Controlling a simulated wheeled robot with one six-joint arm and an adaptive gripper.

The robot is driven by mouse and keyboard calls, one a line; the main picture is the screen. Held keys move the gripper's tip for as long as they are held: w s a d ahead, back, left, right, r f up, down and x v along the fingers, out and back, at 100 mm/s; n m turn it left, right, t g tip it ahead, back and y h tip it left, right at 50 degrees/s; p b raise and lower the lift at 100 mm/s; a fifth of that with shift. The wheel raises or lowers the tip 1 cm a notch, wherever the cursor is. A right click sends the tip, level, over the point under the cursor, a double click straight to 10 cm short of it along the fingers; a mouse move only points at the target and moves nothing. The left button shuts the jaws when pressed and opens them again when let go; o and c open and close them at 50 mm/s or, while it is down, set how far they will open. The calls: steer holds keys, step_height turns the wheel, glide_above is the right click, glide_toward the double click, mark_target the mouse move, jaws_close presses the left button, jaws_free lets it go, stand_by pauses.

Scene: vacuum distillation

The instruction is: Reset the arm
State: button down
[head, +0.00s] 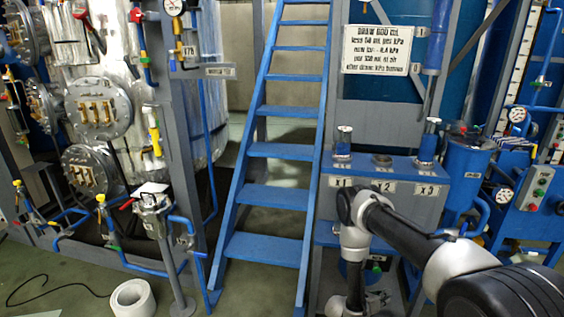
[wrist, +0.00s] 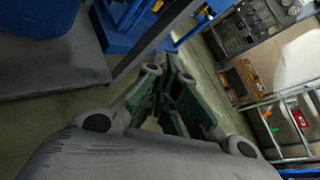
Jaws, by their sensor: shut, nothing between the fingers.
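My arm (head: 415,235) reaches in from the lower right of the head view. It bends in front of the blue bench and its lower links hang toward the floor. My gripper (wrist: 176,62) shows in the wrist view, with its grey and green fingers drawn together at the tips and nothing held. Past the fingertips are floor and blue metalwork, apart from them. In the head view I cannot make out the fingers clearly.
A blue bench (head: 448,190) marked x1, x2, x3 carries small cylinders, just behind my arm. A blue stair (head: 275,195) stands left of it. A valve post (head: 165,235) and white roll (head: 133,298) stand at lower left. Open floor (head: 60,270) lies beside them.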

steer(key=s+d+r+m+g+h, duration=0.1)
steer(key=s+d+r+m+g, duration=0.1)
steer(key=s+d+m+g, duration=0.3)
steer(key=s+r+m+g, duration=0.4)
steer(key=r+m+g, duration=0.15)
steer(key=r, duration=0.85)
steer(key=s+a+r+m+t+y, duration=0.3)
steer(key=s+a+r+m+y, duration=0.1)
steer(key=r, duration=1.2)
steer(key=s+a+r+m+t+y, duration=0.3)
steer(key=s+r+m, duration=0.4)
steer(key=r, duration=0.9)
steer(key=s+a+r+m+t+y, duration=0.3)
steer(key=s+a+r+m+y, duration=0.2)
steer(key=r, duration=1.1)
steer(key=shift+s+a+m+y, duration=0.15)
steer(key=shift+a+m+y, duration=0.3)
steer(key=shift+m+y, duration=0.55)
